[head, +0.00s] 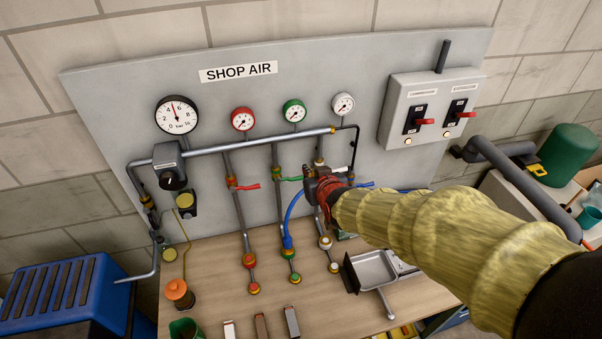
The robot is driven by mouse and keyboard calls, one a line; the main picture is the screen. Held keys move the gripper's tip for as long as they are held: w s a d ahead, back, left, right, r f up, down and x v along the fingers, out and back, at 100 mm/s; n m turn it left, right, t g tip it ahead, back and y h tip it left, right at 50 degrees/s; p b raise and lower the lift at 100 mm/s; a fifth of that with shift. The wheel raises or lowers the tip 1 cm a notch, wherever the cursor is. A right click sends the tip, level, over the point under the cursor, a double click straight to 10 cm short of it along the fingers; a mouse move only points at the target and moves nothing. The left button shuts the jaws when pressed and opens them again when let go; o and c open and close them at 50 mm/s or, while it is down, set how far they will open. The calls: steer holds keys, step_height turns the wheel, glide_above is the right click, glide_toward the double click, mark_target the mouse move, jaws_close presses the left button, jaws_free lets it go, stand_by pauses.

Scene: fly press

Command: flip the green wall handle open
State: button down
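The green wall handle (290,179) is a thin lever on the second vertical pipe, below the green-rimmed gauge. It lies about level, pointing right from its brass valve. My gripper (313,184) is at the end of my yellow-sleeved arm, just right of the handle's free end. It covers part of the third pipe. The fingers are small and partly hidden, so I cannot tell whether they are open or whether they touch the green handle.
A red handle (246,187) sits on the pipe to the left. A blue handle (362,184) shows behind my gripper. A blue hose (290,220) hangs below the green valve. A metal tray (374,270) stands on the wooden bench (215,262).

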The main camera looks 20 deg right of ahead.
steer(key=p, duration=0.1)
glide_above(291, 179)
steer(key=s+d, duration=0.3)
step_height(291, 179, down, 5)
steer(key=f, duration=0.2)
steer(key=w+f, duration=0.1)
steer(key=shift+w+f+p, duration=0.2)
steer(key=shift+f+p, duration=0.15)
steer(key=shift+f, duration=0.05)
